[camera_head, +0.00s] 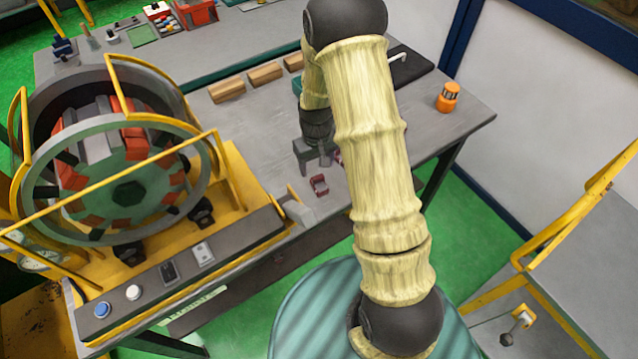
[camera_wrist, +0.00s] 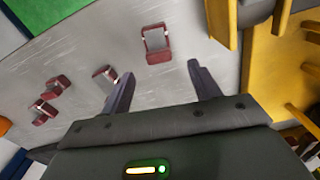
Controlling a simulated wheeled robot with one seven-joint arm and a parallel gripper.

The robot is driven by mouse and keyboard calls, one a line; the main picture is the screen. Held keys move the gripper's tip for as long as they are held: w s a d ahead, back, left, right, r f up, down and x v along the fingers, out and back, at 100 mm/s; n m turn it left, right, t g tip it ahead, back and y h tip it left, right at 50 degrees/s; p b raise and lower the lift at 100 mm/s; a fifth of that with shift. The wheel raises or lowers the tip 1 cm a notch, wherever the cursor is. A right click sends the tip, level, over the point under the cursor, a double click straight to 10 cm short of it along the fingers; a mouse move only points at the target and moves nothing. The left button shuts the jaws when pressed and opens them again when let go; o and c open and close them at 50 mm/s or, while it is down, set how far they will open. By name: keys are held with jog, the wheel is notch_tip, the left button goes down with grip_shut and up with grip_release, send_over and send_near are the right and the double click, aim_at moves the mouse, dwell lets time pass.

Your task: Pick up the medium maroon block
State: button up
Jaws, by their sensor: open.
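Several maroon blocks with grey faces lie on the grey table in the wrist view. The biggest-looking one (camera_wrist: 157,56) lies just beyond my fingertips, roughly in line with the gap. A second block (camera_wrist: 104,76) lies beside the left fingertip, and two smaller-looking ones (camera_wrist: 57,86) (camera_wrist: 43,112) lie farther left. I cannot tell for sure which is the medium one. In the head view one maroon block (camera_head: 319,185) lies in front of my gripper (camera_head: 315,163); another is mostly hidden behind my arm. My gripper (camera_wrist: 158,72) is open and empty, low over the table.
The yellow winding machine (camera_head: 265,190) stands close on the left in the head view. Wooden blocks (camera_head: 265,74) lie behind my gripper. An orange jar (camera_head: 447,97) stands at the table's right. Bare table surrounds the maroon blocks.

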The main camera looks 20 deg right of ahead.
aim_at(319, 179)
jog(key=shift+f, duration=0.7)
jog(key=shift+s+f+p, duration=0.3)
jog(key=shift+f+p, duration=0.2)
jog(key=shift+f, duration=0.05)
jog(key=shift+s+d+f+p, duration=0.15)
jog(key=shift+f+p, duration=0.2)
jog(key=shift+f, duration=0.7)
jog(key=shift+s+f+p, duration=0.1)
jog(key=shift+f+p, duration=0.25)
jog(key=shift+f, duration=0.65)
grip_shut()
